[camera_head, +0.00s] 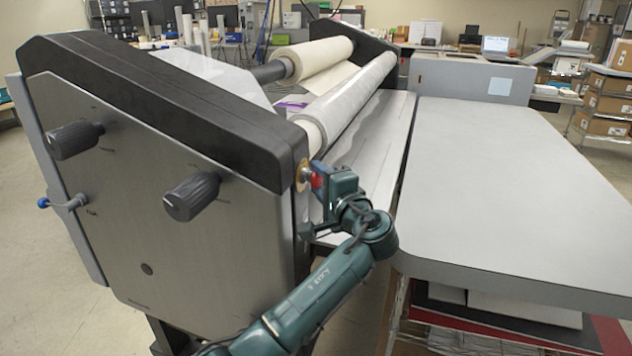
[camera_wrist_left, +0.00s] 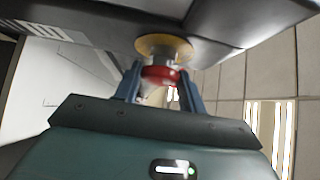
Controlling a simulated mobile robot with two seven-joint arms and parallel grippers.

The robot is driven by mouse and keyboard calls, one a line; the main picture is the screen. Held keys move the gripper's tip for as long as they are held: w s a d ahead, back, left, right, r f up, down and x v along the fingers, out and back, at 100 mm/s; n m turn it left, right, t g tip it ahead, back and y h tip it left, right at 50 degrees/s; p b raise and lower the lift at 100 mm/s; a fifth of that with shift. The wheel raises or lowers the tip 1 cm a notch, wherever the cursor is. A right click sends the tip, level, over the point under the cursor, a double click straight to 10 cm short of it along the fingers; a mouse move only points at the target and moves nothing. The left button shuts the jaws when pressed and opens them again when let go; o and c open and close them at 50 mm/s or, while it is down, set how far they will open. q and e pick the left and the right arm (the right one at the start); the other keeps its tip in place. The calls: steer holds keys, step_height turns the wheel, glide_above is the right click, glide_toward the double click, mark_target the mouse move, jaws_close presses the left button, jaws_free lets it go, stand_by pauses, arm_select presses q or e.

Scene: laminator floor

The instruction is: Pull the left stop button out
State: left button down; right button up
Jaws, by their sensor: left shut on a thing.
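The left stop button (camera_head: 315,181) is red and sits on the front corner of the laminator's dark end housing, in front of a yellow ring plate (camera_head: 302,175). In the left wrist view the red button (camera_wrist_left: 160,74) stands off the yellow plate (camera_wrist_left: 164,46) on a metal stem. My left gripper (camera_head: 322,183) is at the button, its blue fingers (camera_wrist_left: 160,85) on either side of the red cap and shut on it. The gripper body hides part of the button in the head view. My right gripper is not in view.
The laminator's side panel (camera_head: 170,225) carries two black knobs (camera_head: 192,196) and a blue-tipped lever (camera_head: 62,202). White film rollers (camera_head: 345,100) lie behind the button. A wide grey table (camera_head: 510,180) extends to the right of my arm.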

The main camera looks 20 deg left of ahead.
arm_select(q)
steer(key=shift+d, duration=0.25)
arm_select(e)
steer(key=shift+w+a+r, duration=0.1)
arm_select(q)
steer(key=c, duration=1)
jaws_free()
steer(key=shift+d, duration=0.1)
steer(key=shift+c, duration=0.2)
steer(key=shift+o, duration=1)
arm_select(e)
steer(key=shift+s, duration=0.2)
arm_select(q)
steer(key=shift+s, duration=0.1)
steer(key=b+v, duration=0.2)
steer(key=v, duration=1.1)
steer(key=shift+b, duration=0.3)
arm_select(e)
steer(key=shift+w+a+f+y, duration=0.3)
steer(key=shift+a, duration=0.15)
arm_select(q)
steer(key=shift+d, duration=0.1)
